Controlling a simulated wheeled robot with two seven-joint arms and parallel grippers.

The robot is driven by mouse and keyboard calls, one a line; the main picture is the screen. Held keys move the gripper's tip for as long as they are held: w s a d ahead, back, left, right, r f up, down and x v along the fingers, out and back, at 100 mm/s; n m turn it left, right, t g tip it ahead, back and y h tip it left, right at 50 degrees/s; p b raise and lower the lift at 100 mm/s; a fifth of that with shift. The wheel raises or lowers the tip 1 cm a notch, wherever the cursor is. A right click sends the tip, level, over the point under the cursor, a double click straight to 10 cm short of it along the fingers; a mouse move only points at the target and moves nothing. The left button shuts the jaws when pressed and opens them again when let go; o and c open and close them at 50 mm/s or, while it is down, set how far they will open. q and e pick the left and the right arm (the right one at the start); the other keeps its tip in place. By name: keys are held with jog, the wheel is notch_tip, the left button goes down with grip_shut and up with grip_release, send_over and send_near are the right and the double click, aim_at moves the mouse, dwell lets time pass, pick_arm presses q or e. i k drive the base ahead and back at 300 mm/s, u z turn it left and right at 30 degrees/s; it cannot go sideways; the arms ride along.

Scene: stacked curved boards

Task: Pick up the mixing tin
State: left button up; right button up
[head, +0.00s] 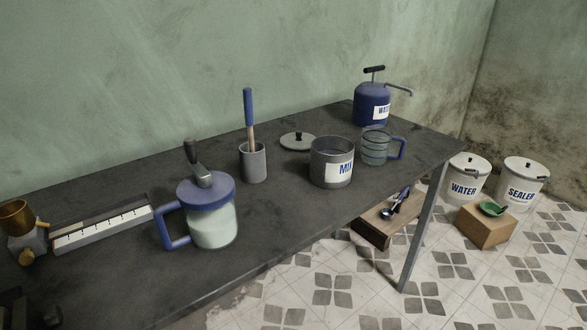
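The mixing tin (320,174) is a grey open-topped cylinder with a white label whose visible letters begin "MI". It stands upright on the dark table (290,215), right of the middle in the head view. Its inside is mostly hidden by its near wall. A flat grey lid with a black knob (298,141) lies on the table behind it to the left. Neither of my grippers can be made out in the head view.
A clear measuring jug (375,148) with a blue handle stands close at the tin's right. A blue pump can (371,104) is behind it. Left are a grey cup (253,163) holding a blue-handled tool and a blue-lidded jar (212,225). The table front before the tin is clear.

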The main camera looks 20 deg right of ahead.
aim_at(331, 157)
jog(key=u, duration=3)
jog(key=k, duration=2.15)
jog(key=z, duration=2)
jog(key=i, duration=0.5)
